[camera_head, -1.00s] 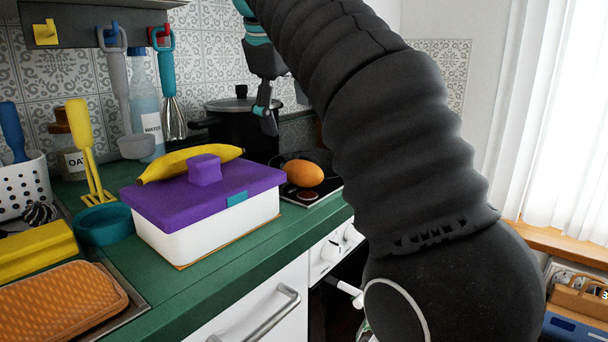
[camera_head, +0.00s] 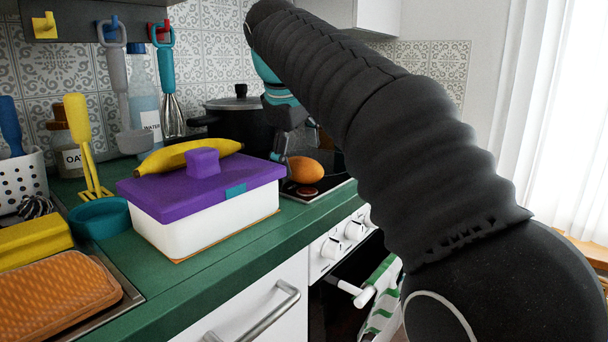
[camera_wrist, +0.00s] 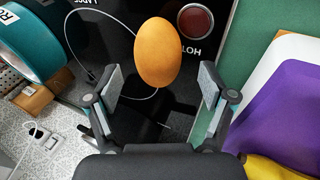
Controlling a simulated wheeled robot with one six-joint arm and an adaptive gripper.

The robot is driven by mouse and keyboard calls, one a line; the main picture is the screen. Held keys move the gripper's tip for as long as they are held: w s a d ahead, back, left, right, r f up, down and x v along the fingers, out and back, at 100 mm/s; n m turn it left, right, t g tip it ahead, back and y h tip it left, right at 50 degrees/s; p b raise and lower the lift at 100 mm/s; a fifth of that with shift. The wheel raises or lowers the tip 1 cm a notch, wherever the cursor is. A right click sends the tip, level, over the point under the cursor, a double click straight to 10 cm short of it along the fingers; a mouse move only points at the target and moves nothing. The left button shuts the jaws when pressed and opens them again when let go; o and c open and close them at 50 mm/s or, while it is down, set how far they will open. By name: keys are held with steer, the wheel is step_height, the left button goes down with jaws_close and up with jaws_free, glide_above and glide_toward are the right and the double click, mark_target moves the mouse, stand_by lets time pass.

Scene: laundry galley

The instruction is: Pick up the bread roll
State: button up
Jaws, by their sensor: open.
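The bread roll (camera_head: 305,170) is a smooth orange-brown oval lying on the black hob, behind and to the right of the purple-lidded box. In the wrist view the bread roll (camera_wrist: 158,52) lies just past the fingertips, roughly centred between them. My gripper (camera_wrist: 160,88) is open and empty, its two fingers spread wider than the roll. In the head view my gripper (camera_head: 290,150) is just left of the roll, partly hidden by my arm.
The box (camera_head: 205,192) with a banana (camera_head: 190,157) on its lid stands left of the roll. A black pot (camera_head: 240,125) is behind it. A red round marking (camera_wrist: 195,21) is beside the roll on the hob (camera_wrist: 130,115). The counter's front strip (camera_head: 180,270) is clear.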

mark_target(301, 160)
steer(key=x, duration=0.3)
steer(key=shift+f+b, duration=0.1)
steer(key=shift+b, duration=0.2)
steer(key=c, duration=1.2)
steer(key=shift+c, duration=0.2)
